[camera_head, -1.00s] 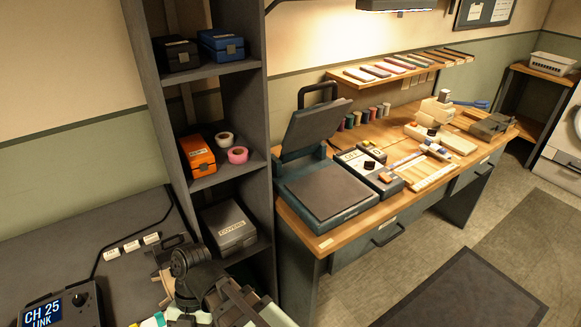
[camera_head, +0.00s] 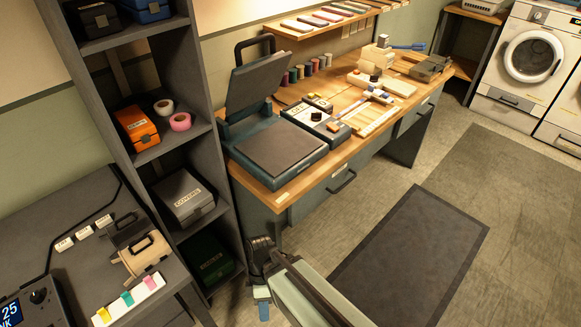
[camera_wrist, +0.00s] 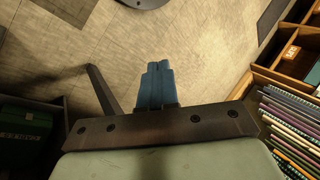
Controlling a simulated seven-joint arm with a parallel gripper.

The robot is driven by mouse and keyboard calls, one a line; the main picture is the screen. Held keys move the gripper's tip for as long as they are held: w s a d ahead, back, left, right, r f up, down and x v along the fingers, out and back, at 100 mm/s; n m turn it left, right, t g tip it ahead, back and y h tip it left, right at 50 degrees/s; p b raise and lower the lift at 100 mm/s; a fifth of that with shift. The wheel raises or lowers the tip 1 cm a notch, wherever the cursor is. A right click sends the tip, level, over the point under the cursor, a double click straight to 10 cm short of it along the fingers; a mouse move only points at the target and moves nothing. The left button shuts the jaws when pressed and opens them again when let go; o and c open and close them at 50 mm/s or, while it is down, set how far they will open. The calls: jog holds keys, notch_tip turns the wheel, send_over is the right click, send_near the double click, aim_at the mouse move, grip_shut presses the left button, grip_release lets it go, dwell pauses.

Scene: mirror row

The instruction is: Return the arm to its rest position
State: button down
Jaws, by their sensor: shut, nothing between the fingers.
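My gripper shows in the wrist view (camera_wrist: 155,85) with its two blue fingers together and nothing between them. It points at bare tiled floor. In the head view, blue fingertips (camera_head: 263,311) hang at the lower edge, below and in front of the wooden workbench (camera_head: 275,198). My pale green-grey arm link extends from there to the bottom edge. The gripper touches nothing that I can see. Most of the arm lies outside the head view.
A dark shelf unit (camera_head: 215,125) stands left of the workbench. A dark mat (camera_head: 415,255) lies on the floor to the right. In the wrist view, a green box (camera_wrist: 22,135) is at lower left, and a wooden rack (camera_wrist: 275,75) with several coloured strips is at right.

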jog(key=s+d+f+m, duration=0.4)
jog(key=d+f+m, duration=0.5)
jog(key=d, duration=0.3)
jog(key=s+d+f+m, duration=0.3)
jog(key=d+f+m, duration=0.6)
jog(key=d, duration=0.4)
jog(key=shift+s+f+m+y, duration=0.3)
jog(key=shift+s+f+m, duration=0.1)
jog(key=shift+m, duration=0.5)
